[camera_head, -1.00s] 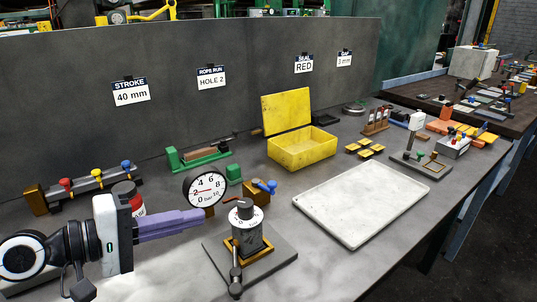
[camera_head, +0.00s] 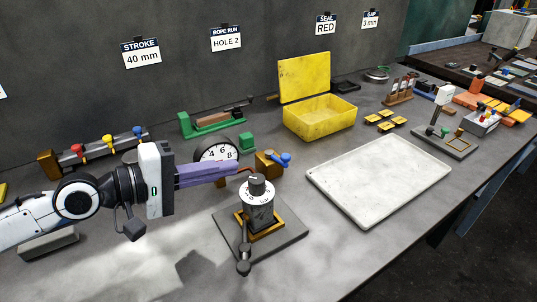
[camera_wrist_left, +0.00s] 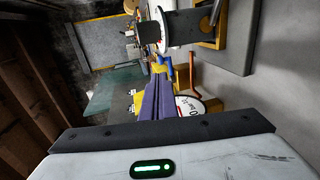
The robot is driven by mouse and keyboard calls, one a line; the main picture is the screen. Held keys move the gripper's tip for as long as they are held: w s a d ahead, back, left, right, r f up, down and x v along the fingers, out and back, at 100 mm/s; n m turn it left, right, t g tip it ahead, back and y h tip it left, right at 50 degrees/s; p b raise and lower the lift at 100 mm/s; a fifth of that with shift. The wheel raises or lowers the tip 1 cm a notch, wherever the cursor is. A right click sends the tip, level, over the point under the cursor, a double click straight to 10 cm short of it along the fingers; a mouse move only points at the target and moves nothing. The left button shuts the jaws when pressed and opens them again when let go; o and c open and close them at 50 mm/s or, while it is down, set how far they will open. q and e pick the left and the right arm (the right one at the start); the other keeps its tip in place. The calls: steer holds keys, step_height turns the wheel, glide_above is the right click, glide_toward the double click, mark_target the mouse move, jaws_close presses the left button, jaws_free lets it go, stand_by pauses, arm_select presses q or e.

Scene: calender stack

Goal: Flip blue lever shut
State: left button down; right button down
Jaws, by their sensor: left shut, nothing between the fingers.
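The blue lever (camera_head: 283,159) sits on a small brass valve block (camera_head: 267,166) beside the round pressure gauge (camera_head: 217,150). It points out to the right of the block. My left gripper (camera_head: 236,167) has purple fingers shut with nothing between them. In the head view its tips overlap the lower part of the gauge and end just left of the valve block. In the left wrist view the purple fingers (camera_wrist_left: 158,75) point towards the blue lever (camera_wrist_left: 168,68), which shows just beyond their tips; contact cannot be told. My right gripper is not in view.
A grey cylinder device (camera_head: 258,192) on a dark plate stands in front of the valve. A white tray (camera_head: 380,180) and yellow open box (camera_head: 320,118) lie to the right. A green fixture (camera_head: 212,122) and a rail with coloured knobs (camera_head: 97,152) stand behind my arm.

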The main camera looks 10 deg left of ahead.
arm_select(q)
steer(key=p, duration=0.1)
glide_toward(282, 158)
steer(key=x, duration=0.5)
steer(key=shift+w+d, duration=0.15)
steer(key=shift+w+d+f, duration=0.2)
steer(key=shift+w+d, duration=0.15)
steer(key=shift+w, duration=0.05)
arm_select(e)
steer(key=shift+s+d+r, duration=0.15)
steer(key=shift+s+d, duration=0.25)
